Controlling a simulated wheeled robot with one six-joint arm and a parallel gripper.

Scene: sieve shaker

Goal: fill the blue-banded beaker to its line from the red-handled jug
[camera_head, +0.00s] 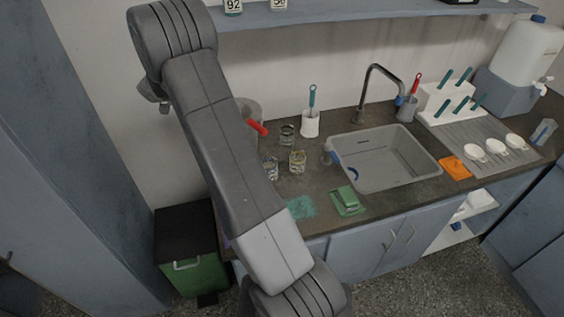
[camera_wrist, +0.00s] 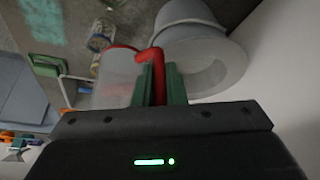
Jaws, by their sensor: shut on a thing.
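The clear jug (camera_wrist: 115,78) with a red rim and red handle (camera_wrist: 154,68) shows in the wrist view. My gripper (camera_wrist: 160,85) is shut on that handle with its green fingers. In the head view the red handle (camera_head: 258,128) shows beside my arm, which hides the jug body and my gripper. A clear vessel with blue on it (camera_head: 327,153) is at the sink's left edge; another clear vessel with blue (camera_head: 543,130) is tilted at the far right. I cannot tell which is the blue-banded beaker. I cannot make out a fill line or the jug's level.
Glass beakers (camera_head: 297,160) (camera_head: 270,167) (camera_head: 287,134) stand left of the sink (camera_head: 385,184). A large grey round container (camera_wrist: 222,68) stands close beside the jug. A white brush holder (camera_head: 310,124), green sponge (camera_head: 348,200) and orange cloth (camera_head: 455,168) are also on the counter.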

